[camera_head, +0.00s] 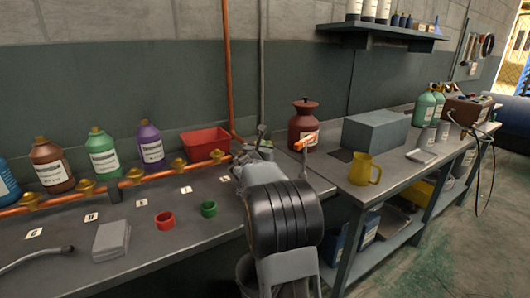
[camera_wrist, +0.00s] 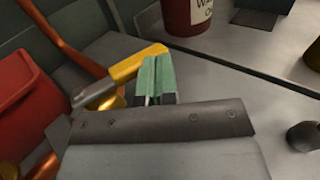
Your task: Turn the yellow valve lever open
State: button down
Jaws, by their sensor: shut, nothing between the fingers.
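The yellow valve lever (camera_wrist: 138,64) shows in the wrist view just beyond my fingertips, slanting from a bare metal end at lower left to an orange-yellow grip at upper right. My gripper (camera_wrist: 156,80) is shut, its green-padded fingers together with nothing between them. The fingers overlap the lever's grip in the picture; I cannot tell whether they touch it.
A copper pipe (camera_head: 150,177) with brass valves runs along the bench. A red bin (camera_head: 205,143) stands left of my gripper, and a brown jug (camera_head: 303,125) stands behind right. A grey box (camera_head: 375,130) and yellow mug (camera_head: 365,169) stand further right.

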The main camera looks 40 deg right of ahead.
jog(key=shift+w+d, duration=0.2)
jog(key=shift+d, duration=0.15)
jog(key=shift+w+d, duration=0.1)
dwell(0.5)
jog(key=shift+s+f+b, duration=0.15)
jog(key=shift+s+b, duration=0.3)
jog(key=s+a, duration=0.1)
jog(key=s, duration=0.3)
jog(key=s+a, duration=0.2)
jog(key=s, duration=0.2)
jog(key=s+a+b, duration=0.1)
jog(key=s+a, duration=0.1)
jog(key=s, duration=0.2)
jog(key=shift+a, duration=0.15)
jog(key=shift+s+a+r, duration=0.1)
jog(key=shift+r, duration=0.1)
